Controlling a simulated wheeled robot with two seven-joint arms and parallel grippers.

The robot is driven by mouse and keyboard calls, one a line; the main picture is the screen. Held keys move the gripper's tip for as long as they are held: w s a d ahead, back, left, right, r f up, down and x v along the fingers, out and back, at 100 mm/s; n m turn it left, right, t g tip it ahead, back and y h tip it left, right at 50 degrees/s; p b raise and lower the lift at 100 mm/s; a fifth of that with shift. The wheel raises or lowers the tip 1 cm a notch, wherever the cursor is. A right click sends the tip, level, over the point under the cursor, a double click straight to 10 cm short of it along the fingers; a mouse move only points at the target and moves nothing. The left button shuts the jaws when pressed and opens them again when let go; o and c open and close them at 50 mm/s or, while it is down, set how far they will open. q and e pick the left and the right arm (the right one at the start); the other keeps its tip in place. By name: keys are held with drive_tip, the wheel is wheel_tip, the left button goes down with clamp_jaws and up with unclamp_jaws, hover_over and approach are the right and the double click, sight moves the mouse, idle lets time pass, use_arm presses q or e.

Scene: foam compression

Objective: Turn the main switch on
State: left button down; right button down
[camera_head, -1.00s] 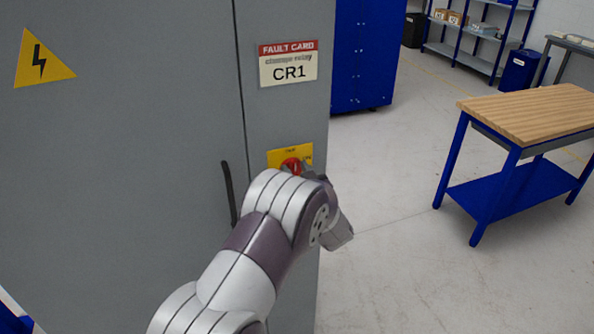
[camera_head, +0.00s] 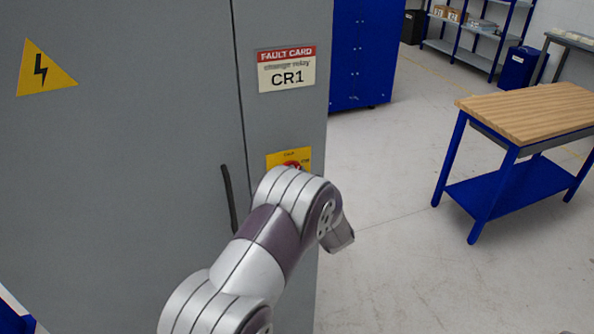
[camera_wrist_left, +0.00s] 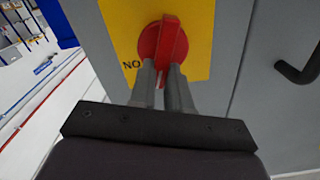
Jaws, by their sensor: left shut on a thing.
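The main switch is a red rotary knob on a yellow plate (camera_head: 302,156) on the grey cabinet's front. In the head view my left arm hides most of the knob (camera_head: 291,165). In the left wrist view the red knob (camera_wrist_left: 163,42) stands large in front of the yellow plate (camera_wrist_left: 203,25), with letters "NO" at its left. My left gripper (camera_wrist_left: 165,72) has its two fingers closed around the knob's raised handle. In the head view the left fingers are hidden behind my wrist. My right gripper is not in view.
The grey cabinet (camera_head: 150,130) carries a CR1 fault card (camera_head: 287,70), a yellow warning triangle (camera_head: 43,70) and a black door handle (camera_head: 229,198). A wood-topped workbench (camera_head: 530,110) stands at the right. The floor between is clear.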

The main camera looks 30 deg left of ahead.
use_arm(q)
drive_tip(key=shift+w+d+f+m+p, duration=0.25)
drive_tip(key=shift+m+p, duration=0.7)
drive_tip(key=shift+m, duration=1.35)
drive_tip(key=shift+w+f+m+p, duration=0.1)
drive_tip(key=shift+f+m+p, duration=0.25)
drive_tip(key=shift+m+p, duration=1.3)
drive_tip(key=shift+w+d+f+m+p, duration=0.15)
drive_tip(key=shift+f+m+p, duration=0.15)
drive_tip(key=shift+m, duration=2.95)
drive_tip(key=c, duration=1.1)
unclamp_jaws()
drive_tip(key=shift+d, duration=0.1)
drive_tip(key=b+v, duration=0.4)
drive_tip(key=v, duration=0.8)
drive_tip(key=shift+s+d, duration=0.15)
drive_tip(key=shift+s, duration=0.15)
